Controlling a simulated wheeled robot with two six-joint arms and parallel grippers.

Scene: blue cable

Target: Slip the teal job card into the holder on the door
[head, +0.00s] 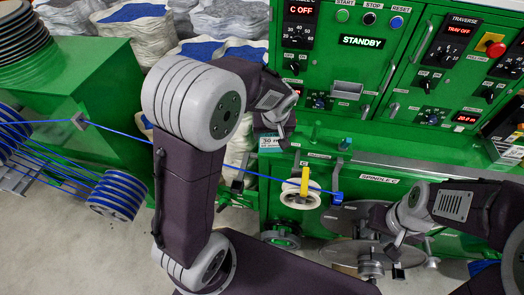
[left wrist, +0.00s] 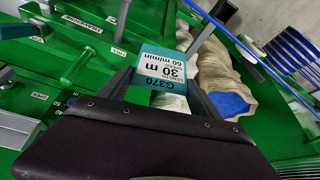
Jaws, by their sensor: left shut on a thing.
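The teal job card (left wrist: 165,68) has a white panel reading "30 m" and "60 m/min". It is held between the fingertips of my left gripper (left wrist: 163,88), which is shut on it. In the head view the card (head: 271,142) shows small below my left wrist, in front of the green machine's lower edge; the fingers are mostly hidden there. A grey pocket (head: 347,89), which looks like the holder, is on the green door (head: 345,66), up and to the right of the card and apart from it. My right gripper (head: 396,248) is low at the right, over grey discs; its jaw opening is unclear.
A white pulley with a yellow bar (head: 305,184) stands below the door. Switches, knobs and vertical handles surround the pocket. Sacks (head: 150,35) stand behind.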

